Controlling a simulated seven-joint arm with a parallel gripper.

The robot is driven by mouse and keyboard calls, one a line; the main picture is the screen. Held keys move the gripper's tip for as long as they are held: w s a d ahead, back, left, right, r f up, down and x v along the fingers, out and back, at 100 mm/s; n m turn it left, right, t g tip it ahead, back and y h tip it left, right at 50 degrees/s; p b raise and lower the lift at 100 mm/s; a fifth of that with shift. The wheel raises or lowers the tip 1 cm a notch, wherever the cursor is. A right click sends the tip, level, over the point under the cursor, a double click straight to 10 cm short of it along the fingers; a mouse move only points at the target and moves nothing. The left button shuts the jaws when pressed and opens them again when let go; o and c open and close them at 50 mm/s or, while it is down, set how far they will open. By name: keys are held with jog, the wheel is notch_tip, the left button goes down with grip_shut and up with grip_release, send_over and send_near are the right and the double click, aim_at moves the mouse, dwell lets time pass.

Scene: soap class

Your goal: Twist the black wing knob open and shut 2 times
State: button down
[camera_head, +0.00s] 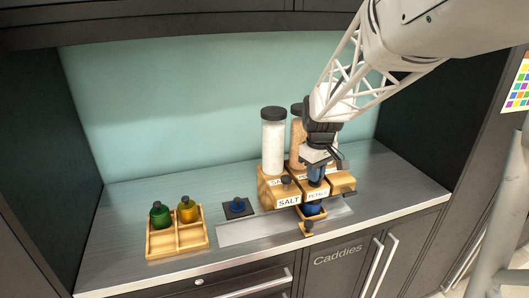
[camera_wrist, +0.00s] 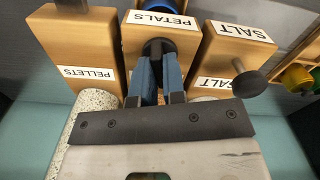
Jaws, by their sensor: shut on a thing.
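The black wing knob (camera_wrist: 157,46) is on the front of the wooden dispenser labelled PETALS (camera_wrist: 185,45). In the wrist view my gripper (camera_wrist: 158,70) has its two blue fingers closed around this knob, which they partly cover. In the head view my gripper (camera_head: 316,176) reaches down to the front of the middle dispenser and hides its knob. A blue jar (camera_head: 312,209) stands below the PETALS dispenser; its rim also shows in the wrist view. The knob's turn angle cannot be told.
The SALT dispenser (camera_head: 284,194) with its own dark knob (camera_wrist: 250,84) stands beside it. The PELLETS dispenser (camera_wrist: 75,45) is on the other side. A wooden caddy (camera_head: 178,236) holds a green bottle (camera_head: 160,215) and a yellow bottle (camera_head: 187,210). A blue-topped item (camera_head: 237,205) sits on a dark pad.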

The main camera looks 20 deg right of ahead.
jog(key=m, duration=0.5)
jog(key=shift+m, duration=0.3)
jog(key=m, duration=0.5)
jog(key=c, duration=1.2)
grip_release()
jog(key=shift+r, duration=0.1)
jog(key=shift+r, duration=3.85)
